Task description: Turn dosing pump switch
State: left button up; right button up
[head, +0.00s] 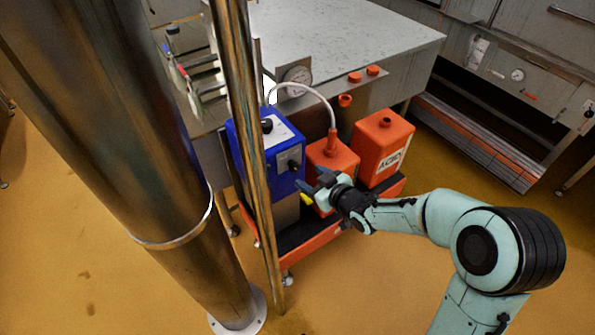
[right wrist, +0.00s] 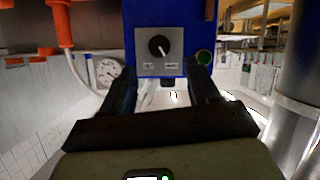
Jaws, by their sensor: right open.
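The blue dosing pump (head: 262,150) stands on a low trolley, partly hidden behind a thin metal pole. Its front panel carries a black rotary switch (right wrist: 159,46) with a white pointer line, on a grey plate. My right gripper (head: 309,191) is open and empty in front of the pump. In the right wrist view its two fingers (right wrist: 160,85) point toward the panel, one on each side below the switch, apparently without touching it. My left gripper is not in view.
Two orange containers (head: 381,148) stand to the right of the pump on the orange trolley (head: 325,236); a hose runs to one. A thick steel column (head: 120,130) and the thin pole (head: 254,150) stand at left. A steel table (head: 345,40) is behind. Floor in front is open.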

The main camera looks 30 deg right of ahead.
aim_at(297, 168)
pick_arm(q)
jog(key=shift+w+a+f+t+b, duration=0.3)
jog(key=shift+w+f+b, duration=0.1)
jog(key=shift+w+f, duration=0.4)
pick_arm(e)
jog(key=x, duration=0.7)
jog(key=shift+w+f, duration=0.2)
jog(key=shift+w, duration=0.1)
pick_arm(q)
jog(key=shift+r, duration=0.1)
pick_arm(e)
jog(key=c, duration=1)
